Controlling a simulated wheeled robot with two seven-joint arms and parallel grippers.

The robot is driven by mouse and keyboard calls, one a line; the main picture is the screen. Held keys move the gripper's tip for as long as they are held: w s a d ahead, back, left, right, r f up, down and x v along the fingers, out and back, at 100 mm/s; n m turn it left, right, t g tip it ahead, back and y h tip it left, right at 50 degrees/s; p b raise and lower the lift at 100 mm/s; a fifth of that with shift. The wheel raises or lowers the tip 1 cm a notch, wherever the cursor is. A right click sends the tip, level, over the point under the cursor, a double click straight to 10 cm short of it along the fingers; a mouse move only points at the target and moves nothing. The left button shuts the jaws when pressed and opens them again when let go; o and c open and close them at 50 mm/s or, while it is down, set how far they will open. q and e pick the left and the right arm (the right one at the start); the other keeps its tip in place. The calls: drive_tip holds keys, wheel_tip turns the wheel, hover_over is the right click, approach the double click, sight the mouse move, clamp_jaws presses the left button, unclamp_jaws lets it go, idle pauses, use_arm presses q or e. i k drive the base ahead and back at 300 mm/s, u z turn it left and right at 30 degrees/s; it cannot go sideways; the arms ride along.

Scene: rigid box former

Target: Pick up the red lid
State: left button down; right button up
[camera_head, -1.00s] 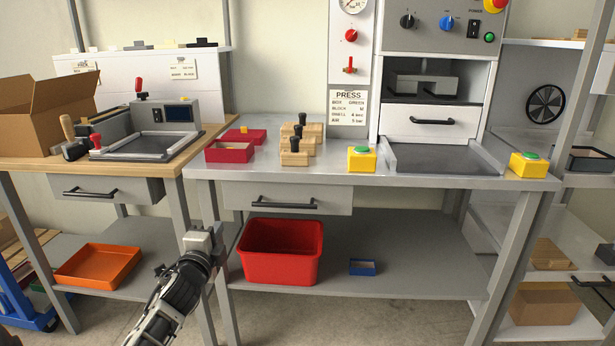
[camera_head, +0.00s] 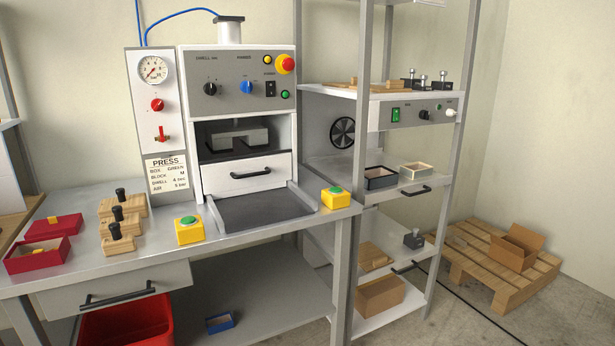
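The red lid (camera_head: 66,226) appears to be the flat red piece with a small yellow patch, lying at the left end of the metal bench. A red open box (camera_head: 36,256) sits just in front of it, close to the bench's front edge. Neither of my grippers shows in the head view now, so I cannot see whether they are open or shut.
Several wooden blocks with black knobs (camera_head: 118,240) stand right of the lid. Two yellow button boxes (camera_head: 189,231) (camera_head: 335,198) flank the press tray (camera_head: 262,207). A red bin (camera_head: 128,325) and a small blue box (camera_head: 220,322) are below the bench.

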sight(70, 224)
drive_tip(key=u, duration=3.35)
drive_tip(key=i, duration=2.55)
drive_tip(key=z, duration=1.95)
